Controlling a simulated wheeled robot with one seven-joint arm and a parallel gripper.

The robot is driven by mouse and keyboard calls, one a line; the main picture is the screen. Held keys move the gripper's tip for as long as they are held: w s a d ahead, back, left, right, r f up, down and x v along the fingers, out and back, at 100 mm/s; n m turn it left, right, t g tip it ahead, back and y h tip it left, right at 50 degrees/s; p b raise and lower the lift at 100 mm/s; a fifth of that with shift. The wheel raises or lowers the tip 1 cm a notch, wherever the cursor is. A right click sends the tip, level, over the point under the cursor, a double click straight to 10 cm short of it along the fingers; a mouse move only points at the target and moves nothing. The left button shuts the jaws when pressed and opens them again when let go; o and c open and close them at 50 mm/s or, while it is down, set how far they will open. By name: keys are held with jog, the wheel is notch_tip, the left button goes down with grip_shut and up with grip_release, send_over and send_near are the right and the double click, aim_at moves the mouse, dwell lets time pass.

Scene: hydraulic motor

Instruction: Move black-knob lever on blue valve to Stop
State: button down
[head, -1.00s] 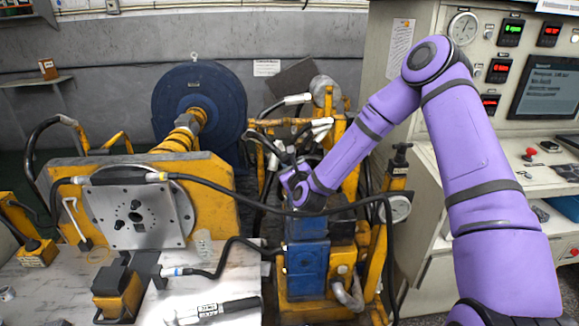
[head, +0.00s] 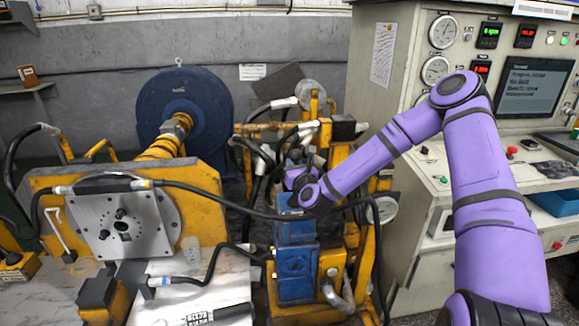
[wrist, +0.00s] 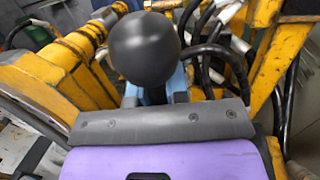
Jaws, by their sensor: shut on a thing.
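The blue valve (head: 296,270) stands on a yellow frame right of the middle of the head view. My gripper (head: 294,170) is at its top, partly hidden by my own purple wrist. In the wrist view the black ball knob (wrist: 145,48) is large and close, just beyond my gripper (wrist: 155,97). My fingers are shut on the lever below the knob; the lever's shaft is mostly hidden behind the knob and fingers. Any Stop marking on the valve cannot be seen.
A black hose (head: 235,211) runs across in front of the valve. Yellow frame parts and several hoses crowd behind it. A grey control console (head: 405,150) stands at the right. A white worktable (head: 185,285) is at the lower left.

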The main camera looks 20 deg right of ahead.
jog(key=c, duration=1.1)
grip_release()
jog(key=s+f, duration=0.1)
jog(key=s, duration=0.9)
jog(key=shift+s, duration=0.4)
